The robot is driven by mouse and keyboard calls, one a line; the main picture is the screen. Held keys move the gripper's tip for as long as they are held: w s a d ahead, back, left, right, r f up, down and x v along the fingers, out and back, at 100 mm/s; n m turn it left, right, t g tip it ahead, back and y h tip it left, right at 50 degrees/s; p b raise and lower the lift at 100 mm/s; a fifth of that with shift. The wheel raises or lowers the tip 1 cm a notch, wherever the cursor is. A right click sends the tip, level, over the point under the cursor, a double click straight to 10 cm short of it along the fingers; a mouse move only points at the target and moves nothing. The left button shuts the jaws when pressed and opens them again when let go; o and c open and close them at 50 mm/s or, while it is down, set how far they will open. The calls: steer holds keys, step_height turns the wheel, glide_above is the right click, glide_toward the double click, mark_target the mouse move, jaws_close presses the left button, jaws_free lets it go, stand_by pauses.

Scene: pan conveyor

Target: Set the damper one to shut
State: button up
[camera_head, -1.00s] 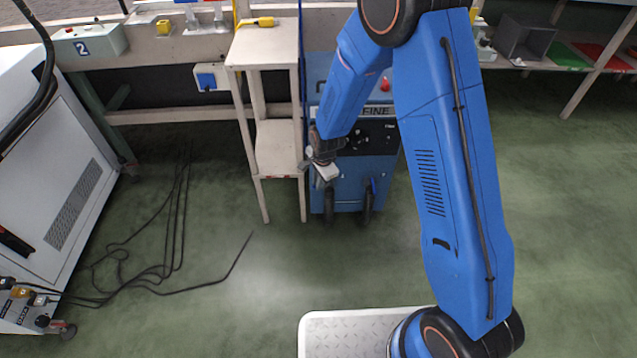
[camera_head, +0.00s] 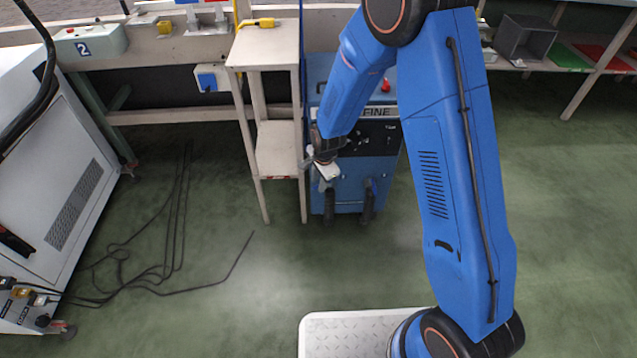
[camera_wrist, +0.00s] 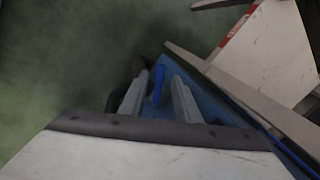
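I cannot pick out a marked damper one in either view. A blue cabinet (camera_head: 345,190) with a black panel stands behind and below my arm in the head view. In the wrist view my gripper (camera_wrist: 160,90) has its two grey fingers apart. A small bright blue upright piece (camera_wrist: 158,86), perhaps a lever, shows in line with the gap between them. Contact with it cannot be told. In the head view my gripper (camera_head: 326,170) is small, in front of the cabinet and right of the wooden stand; its fingers are unclear there.
The wooden stand (camera_head: 277,150) is close on the left of my gripper. A red knob (camera_head: 386,86) sits on the cabinet. A workbench (camera_head: 180,50) runs along the back. Black cables (camera_head: 165,275) lie on the floor at left.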

step_height(320, 180, up, 16)
steer(key=s+d, duration=0.1)
steer(key=s, duration=0.1)
steer(key=shift+s+d+r, duration=0.15)
steer(key=shift+s+d, duration=0.15)
steer(key=shift+s, duration=0.05)
